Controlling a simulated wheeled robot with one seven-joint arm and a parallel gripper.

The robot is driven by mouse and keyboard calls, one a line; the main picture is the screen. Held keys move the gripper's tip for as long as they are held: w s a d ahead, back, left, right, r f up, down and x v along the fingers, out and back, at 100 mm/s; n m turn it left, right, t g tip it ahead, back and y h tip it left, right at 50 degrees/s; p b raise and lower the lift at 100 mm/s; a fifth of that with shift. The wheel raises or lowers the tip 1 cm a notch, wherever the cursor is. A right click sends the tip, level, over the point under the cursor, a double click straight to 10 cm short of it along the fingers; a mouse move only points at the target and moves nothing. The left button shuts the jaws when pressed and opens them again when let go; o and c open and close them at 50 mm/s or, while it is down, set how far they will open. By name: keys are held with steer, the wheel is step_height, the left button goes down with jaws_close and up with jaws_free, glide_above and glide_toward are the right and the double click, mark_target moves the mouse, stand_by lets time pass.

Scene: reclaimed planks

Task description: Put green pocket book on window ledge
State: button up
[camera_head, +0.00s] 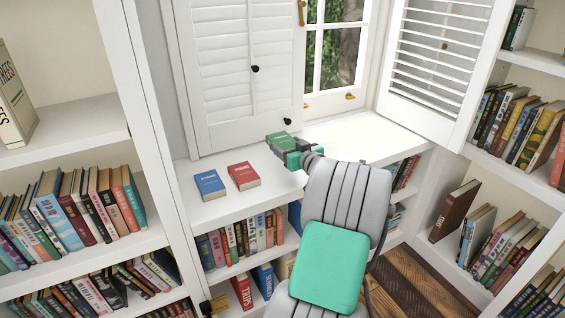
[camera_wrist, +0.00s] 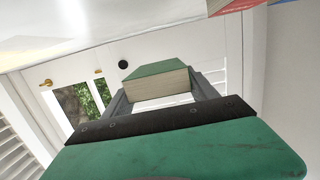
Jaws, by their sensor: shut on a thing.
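The green pocket book (camera_head: 279,139) is held at the end of my arm, over the white window ledge (camera_head: 340,133). My gripper (camera_head: 293,148) is shut on it. In the wrist view the green book (camera_wrist: 158,80) sits between the two fingers of my gripper (camera_wrist: 160,92), its page edges facing the camera. In the head view the book is just left of the gripper's green body. I cannot tell whether its underside touches the ledge. The arm hides part of the ledge's front edge.
A blue book (camera_head: 210,185) and a red book (camera_head: 243,175) lie on the ledge to the left. White shutters (camera_head: 245,75) stand behind, with another open shutter (camera_head: 440,70) at the right. Bookshelves flank both sides. The ledge right of my gripper is clear.

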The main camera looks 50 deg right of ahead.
glide_above(280, 168)
steer(key=f, duration=0.3)
steer(key=f+b, duration=0.1)
steer(key=f, duration=0.1)
steer(key=shift+w+f, duration=0.1)
steer(key=shift+w, duration=0.15)
steer(key=shift+d+f+b, duration=0.1)
steer(key=shift+f+b, duration=0.2)
steer(key=shift+f, duration=1.1)
steer(key=shift+f, duration=0.2)
steer(key=o, duration=1.5)
steer(key=shift+r, duration=0.1)
steer(key=shift+s+r, duration=0.15)
steer(key=shift+s, duration=0.15)
steer(key=p+v, duration=0.1)
steer(key=v, duration=1)
steer(key=shift+s, duration=0.25)
